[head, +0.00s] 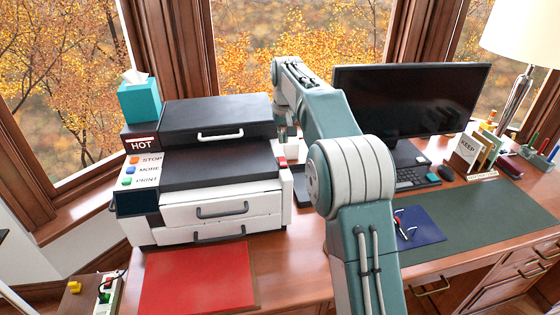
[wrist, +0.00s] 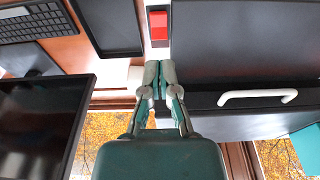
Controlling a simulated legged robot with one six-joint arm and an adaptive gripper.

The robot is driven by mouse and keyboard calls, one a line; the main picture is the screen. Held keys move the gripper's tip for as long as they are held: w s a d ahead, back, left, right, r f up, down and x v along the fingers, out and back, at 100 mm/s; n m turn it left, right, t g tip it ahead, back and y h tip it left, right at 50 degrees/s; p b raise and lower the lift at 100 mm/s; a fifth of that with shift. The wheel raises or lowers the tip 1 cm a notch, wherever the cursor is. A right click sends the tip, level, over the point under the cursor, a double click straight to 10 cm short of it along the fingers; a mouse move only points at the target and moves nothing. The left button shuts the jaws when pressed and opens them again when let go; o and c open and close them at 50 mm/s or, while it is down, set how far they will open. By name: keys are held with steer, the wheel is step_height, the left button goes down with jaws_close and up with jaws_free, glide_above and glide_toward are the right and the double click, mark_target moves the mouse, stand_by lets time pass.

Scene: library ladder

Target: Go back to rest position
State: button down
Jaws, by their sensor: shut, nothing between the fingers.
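My gripper (wrist: 159,72) is shut and empty in the wrist view, its two fingers pressed together. It hangs beside the dark top of the printer (wrist: 245,45), on the printer's monitor-facing side. In the head view my arm reaches over the desk, folds at the elbow and bends down past the printer (head: 217,85).
A monitor (head: 412,98) stands close right of my arm, with a keyboard (head: 416,180) below it. A teal tissue box (head: 139,100) sits on the printer's left. A red folder (head: 198,279), a blue pad (head: 420,229) and a lamp (head: 516,32) are on the desk. The green mat (head: 480,215) is largely clear.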

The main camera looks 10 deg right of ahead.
steer(key=shift+r, duration=0.1)
steer(key=s+r+t, duration=0.1)
steer(key=s+r, duration=0.3)
steer(key=s, duration=0.6)
steer(key=s+r+t, duration=0.1)
steer(key=s+r, duration=0.4)
steer(key=s, duration=0.6)
steer(key=s+f+t, duration=0.1)
steer(key=s+f, duration=0.3)
steer(key=s, duration=0.6)
steer(key=s+f, duration=0.4)
steer(key=s, duration=0.6)
steer(key=shift+f+t, duration=0.2)
steer(key=shift+t, duration=0.2)
steer(key=shift+a, duration=0.1)
steer(key=shift+a, duration=0.35)
